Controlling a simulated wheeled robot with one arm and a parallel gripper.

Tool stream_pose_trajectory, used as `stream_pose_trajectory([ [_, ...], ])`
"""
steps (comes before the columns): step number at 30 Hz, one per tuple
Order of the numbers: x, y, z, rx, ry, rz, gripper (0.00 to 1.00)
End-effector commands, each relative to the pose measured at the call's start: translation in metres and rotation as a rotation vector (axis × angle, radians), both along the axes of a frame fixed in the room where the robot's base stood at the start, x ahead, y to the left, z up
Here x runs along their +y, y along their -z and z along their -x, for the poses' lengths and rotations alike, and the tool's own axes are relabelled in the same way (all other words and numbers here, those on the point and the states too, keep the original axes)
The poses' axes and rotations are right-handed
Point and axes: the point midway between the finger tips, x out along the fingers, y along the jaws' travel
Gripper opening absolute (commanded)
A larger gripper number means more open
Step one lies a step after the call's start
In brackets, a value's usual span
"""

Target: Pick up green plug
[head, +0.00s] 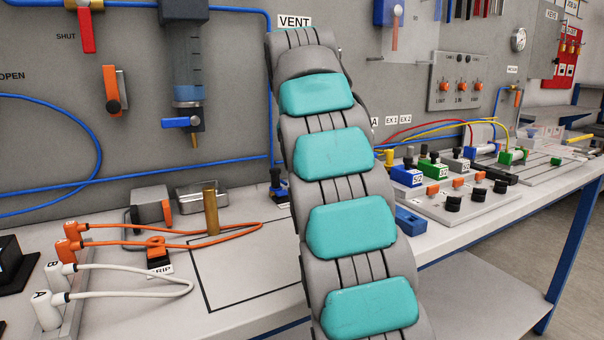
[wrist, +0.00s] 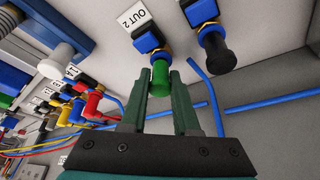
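The green plug (wrist: 159,80) shows in the wrist view as a short green cylinder below a blue and brass fitting, beside a label reading OUT 2 (wrist: 142,17). My gripper (wrist: 161,72) has its two dark green fingers apart, one on each side of the plug. The plug sits between the fingertips, with a narrow gap visible on both sides. It is still attached to its fitting. In the head view my arm covers the middle, and neither my gripper nor this plug can be made out.
A black plug (wrist: 219,52) on a similar fitting is close on the right. A blue hose (wrist: 205,88) passes near the right finger. Red elbow fittings (wrist: 93,103) and coloured hoses lie to the left. The bench (head: 240,300) carries white and orange cables (head: 140,290).

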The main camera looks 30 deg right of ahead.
Motion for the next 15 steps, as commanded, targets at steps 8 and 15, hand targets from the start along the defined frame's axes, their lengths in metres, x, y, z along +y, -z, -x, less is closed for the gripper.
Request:
stream_pose_trajectory([
  [8,0.0000,-0.0001,0.0000,0.000,0.000,0.000,0.00],
  [15,0.0000,-0.0001,0.0000,0.000,0.000,0.000,0.00],
])
